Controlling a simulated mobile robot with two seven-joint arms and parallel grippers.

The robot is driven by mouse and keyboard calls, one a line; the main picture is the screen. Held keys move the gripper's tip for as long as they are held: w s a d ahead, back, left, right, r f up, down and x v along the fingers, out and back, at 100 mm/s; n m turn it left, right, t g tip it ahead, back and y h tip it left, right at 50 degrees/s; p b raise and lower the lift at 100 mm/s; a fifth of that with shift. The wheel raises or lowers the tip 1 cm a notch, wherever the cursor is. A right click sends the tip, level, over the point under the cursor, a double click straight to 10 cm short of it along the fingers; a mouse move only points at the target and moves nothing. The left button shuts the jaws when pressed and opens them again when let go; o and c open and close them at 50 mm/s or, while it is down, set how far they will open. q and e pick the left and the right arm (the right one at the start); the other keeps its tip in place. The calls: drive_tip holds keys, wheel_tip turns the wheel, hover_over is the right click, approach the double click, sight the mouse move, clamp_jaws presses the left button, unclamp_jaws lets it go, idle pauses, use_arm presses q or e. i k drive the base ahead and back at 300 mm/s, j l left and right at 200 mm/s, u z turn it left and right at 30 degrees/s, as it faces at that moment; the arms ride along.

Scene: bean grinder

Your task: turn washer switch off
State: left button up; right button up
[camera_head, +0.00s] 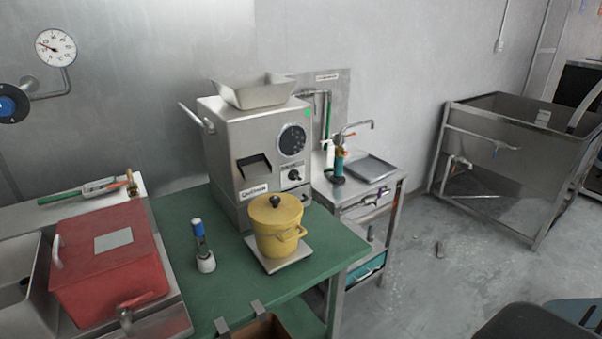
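A metal machine (228,140) stands on the green table, with a hopper on top and a round dark dial (291,139) on its front. Below the dial is a small panel with a dark rotary switch (293,176); its setting is too small to read. A metal wash station (345,192) with a tap and pipes stands right behind the machine. Its back panel carries a label too small to read. I cannot tell which part is the washer switch. Neither of my grippers is in view.
A yellow lidded pot (277,228) stands on a plate before the machine. A blue-capped bottle (202,246) and a red box (106,262) are to the left. A large metal tank (492,165) stands at the right. The grey floor (430,285) between is mostly clear.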

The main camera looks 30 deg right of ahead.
sight(293, 174)
drive_tip(key=i+l, duration=0.1)
drive_tip(key=l, duration=0.4)
drive_tip(key=i+l, duration=0.1)
drive_tip(key=l, duration=0.4)
drive_tip(key=i+l, duration=0.15)
drive_tip(key=l, duration=0.35)
drive_tip(key=i+l+u, duration=0.1)
drive_tip(key=l, duration=0.45)
drive_tip(key=i+l, duration=0.1)
drive_tip(key=l, duration=0.4)
drive_tip(key=i+l, duration=0.1)
drive_tip(key=l, duration=0.4)
